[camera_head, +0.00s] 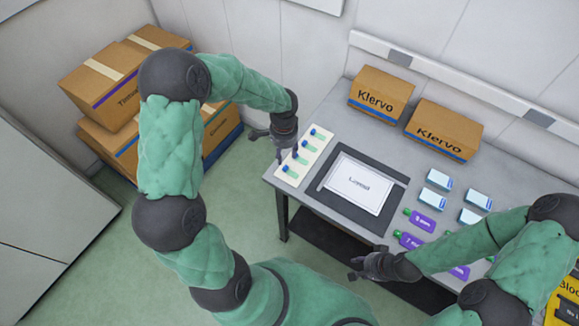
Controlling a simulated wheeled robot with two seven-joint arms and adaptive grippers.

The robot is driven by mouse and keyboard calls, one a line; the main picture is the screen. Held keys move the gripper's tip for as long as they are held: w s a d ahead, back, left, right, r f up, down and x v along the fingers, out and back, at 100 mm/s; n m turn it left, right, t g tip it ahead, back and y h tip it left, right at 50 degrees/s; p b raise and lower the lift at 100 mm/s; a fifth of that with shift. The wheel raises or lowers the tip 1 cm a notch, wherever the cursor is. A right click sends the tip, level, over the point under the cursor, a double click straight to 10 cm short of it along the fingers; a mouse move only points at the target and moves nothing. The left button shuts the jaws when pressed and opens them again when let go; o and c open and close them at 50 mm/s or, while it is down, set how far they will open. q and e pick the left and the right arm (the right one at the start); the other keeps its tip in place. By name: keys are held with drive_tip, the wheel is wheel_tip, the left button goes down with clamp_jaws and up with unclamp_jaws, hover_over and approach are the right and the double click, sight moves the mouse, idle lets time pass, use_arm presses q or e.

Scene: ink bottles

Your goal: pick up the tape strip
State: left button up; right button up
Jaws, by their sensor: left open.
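A cream card (310,160) lies at the left end of the grey table. On it sit several small tape strips (291,171), green with blue ends, in a row. My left gripper (272,147) is open, with its fingers spread, above the card's left edge. It partly hides the card and one or more strips. I see nothing between its fingers. My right gripper (355,268) is in front of the table's front edge, with its fingers apart and apparently empty.
A dark mat with a white labelled sheet (358,183) lies right of the card. Two Klervo cartons (381,95) stand at the back. Stacked cartons (104,82) are on the floor at left.

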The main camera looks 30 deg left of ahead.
sight(286, 166)
use_arm(q)
drive_tip(key=f, duration=0.3)
drive_tip(key=f+b, duration=0.1)
drive_tip(key=f, duration=0.2)
drive_tip(key=w+f, duration=0.1)
drive_tip(key=f, duration=0.2)
drive_tip(key=shift+f+b, duration=0.15)
drive_tip(key=shift+b, duration=0.2)
drive_tip(key=shift+s, duration=0.1)
drive_tip(key=c, duration=0.8)
